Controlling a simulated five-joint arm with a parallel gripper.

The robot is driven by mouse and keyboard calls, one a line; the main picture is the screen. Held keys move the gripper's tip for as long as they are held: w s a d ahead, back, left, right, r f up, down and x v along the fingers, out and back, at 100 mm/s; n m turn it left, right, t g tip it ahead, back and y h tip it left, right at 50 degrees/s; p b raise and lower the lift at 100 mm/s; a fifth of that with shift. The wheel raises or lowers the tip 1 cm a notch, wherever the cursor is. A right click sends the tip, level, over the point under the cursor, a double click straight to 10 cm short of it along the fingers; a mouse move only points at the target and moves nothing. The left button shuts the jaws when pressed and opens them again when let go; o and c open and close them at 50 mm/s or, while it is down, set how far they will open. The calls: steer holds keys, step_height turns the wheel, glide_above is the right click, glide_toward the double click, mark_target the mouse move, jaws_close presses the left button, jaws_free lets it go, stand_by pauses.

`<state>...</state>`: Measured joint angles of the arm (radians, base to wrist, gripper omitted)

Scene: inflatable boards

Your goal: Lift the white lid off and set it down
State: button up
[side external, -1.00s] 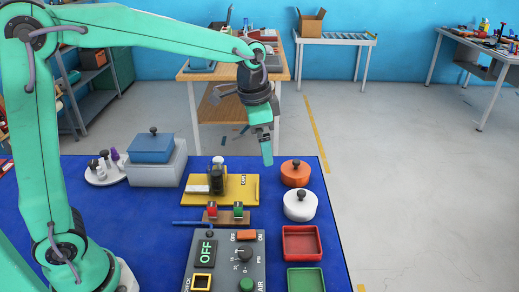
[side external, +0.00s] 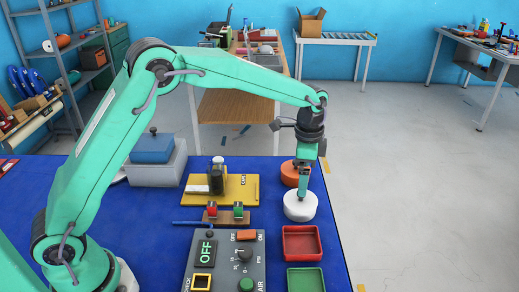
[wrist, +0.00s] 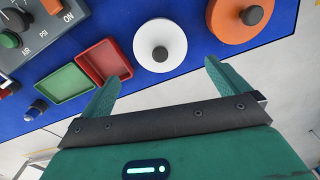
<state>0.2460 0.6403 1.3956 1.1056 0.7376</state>
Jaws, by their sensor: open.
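The white lid (side external: 300,207) is round with a dark knob and sits near the right edge of the blue table. In the wrist view the white lid (wrist: 160,45) lies ahead of my fingers, with its dark knob showing between their lines. My gripper (side external: 301,196) is open and points down over the lid in the side view, hiding the knob. In the wrist view my gripper's two green fingers (wrist: 158,80) are spread apart with nothing between them. I cannot tell whether the fingertips touch the lid. What lies under the lid is hidden.
An orange lid (side external: 289,174) with a dark knob is just behind the white one. A red tray (side external: 301,242) and a green tray (side external: 306,280) lie in front. A control panel (side external: 224,262) and a yellow board (side external: 240,188) are to the left. The table's right edge is close.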

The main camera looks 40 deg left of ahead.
mark_target(295, 203)
steer(key=shift+f, duration=1.3)
steer(key=shift+f, duration=2.6)
steer(key=c, duration=0.8)
